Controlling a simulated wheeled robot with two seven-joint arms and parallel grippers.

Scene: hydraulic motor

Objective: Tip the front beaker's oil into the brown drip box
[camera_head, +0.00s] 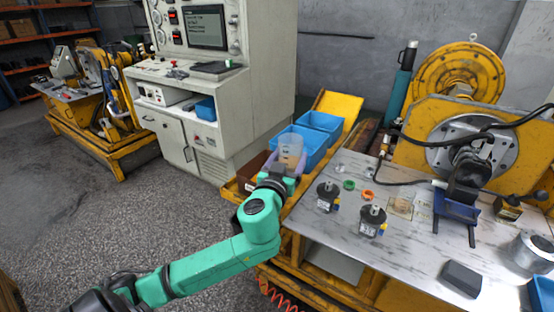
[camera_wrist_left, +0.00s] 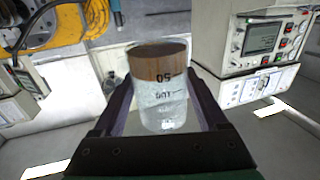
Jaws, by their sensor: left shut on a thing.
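The beaker (camera_head: 291,149) is held by my left gripper (camera_head: 284,172), beside the blue bins. In the head view it looks roughly upright. In the left wrist view the beaker (camera_wrist_left: 160,92) stands between the two fingers, with a brown band of oil at the picture's top end and its scale marks upside down. The fingers are shut on its sides. The brown drip box (camera_head: 251,170) lies just left of the gripper and is partly hidden behind it and the beaker. My right gripper is not in view.
Blue bins (camera_head: 321,122) stand behind the beaker on a yellow frame. A grey control cabinet (camera_head: 262,75) rises behind the drip box. The worktable (camera_head: 320,228) to the right carries two black motors (camera_head: 327,196) and small rings. Grey floor lies open at left.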

